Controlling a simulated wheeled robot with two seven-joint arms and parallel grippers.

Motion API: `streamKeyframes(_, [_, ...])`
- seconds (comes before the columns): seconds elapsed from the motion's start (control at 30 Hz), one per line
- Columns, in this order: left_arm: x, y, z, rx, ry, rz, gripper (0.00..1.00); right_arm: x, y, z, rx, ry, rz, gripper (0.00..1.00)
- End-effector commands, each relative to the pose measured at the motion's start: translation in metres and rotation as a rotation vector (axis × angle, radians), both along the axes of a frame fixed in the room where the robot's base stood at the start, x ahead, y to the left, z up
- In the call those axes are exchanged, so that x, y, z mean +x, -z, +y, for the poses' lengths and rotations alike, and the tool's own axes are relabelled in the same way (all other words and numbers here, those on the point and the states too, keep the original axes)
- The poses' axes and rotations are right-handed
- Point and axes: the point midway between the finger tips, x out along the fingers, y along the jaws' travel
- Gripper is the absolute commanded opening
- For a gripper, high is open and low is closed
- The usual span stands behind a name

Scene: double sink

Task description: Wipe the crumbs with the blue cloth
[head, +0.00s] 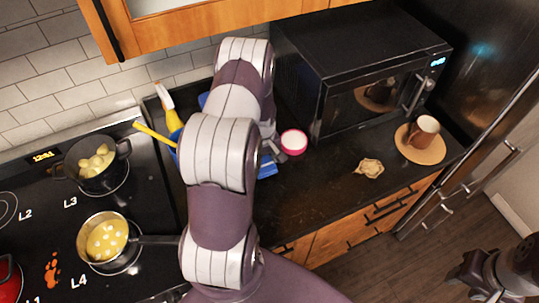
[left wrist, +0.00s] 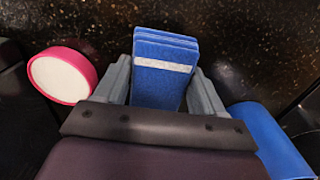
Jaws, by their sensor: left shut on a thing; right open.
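The blue cloth (left wrist: 160,92), a folded stack with a white stripe, sits between the fingers of my left gripper (left wrist: 163,80) over the dark counter. In the head view a blue edge of the cloth (head: 267,169) shows beside my left arm, which hides most of the gripper. My left gripper is shut on the cloth. A small beige-brown patch, apparently the crumbs (head: 369,168), lies on the counter to the right of the cloth. My right gripper (head: 478,282) is open and empty at the lower right, over the floor.
A pink-rimmed white round container (head: 293,142) stands close beside my left gripper. Behind are a black microwave (head: 350,75) and a brown mug (head: 424,132) on a plate. A blue object (left wrist: 268,140) lies near the gripper. The stove with pots (head: 97,165) is left.

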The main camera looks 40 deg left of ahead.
Motion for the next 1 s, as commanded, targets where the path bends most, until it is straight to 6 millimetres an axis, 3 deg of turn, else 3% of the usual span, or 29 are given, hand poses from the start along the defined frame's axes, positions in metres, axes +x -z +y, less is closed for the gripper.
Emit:
streamKeyframes(0.63, [-0.055, -0.004, 0.029, 0.000, -0.001, 0.000, 0.45, 0.000, -0.016, 0.000, 0.000, 0.000, 0.000, 0.43])
streamKeyframes(0.83, [-0.055, -0.006, 0.029, 0.001, 0.001, 0.000, 0.45, 0.000, -0.017, 0.000, 0.000, 0.000, 0.000, 0.43])
streamKeyframes(1.0, [-0.038, -0.006, 0.020, 0.000, 0.004, -0.001, 0.45, 0.000, -0.015, 0.000, 0.000, 0.000, 0.000, 0.43])
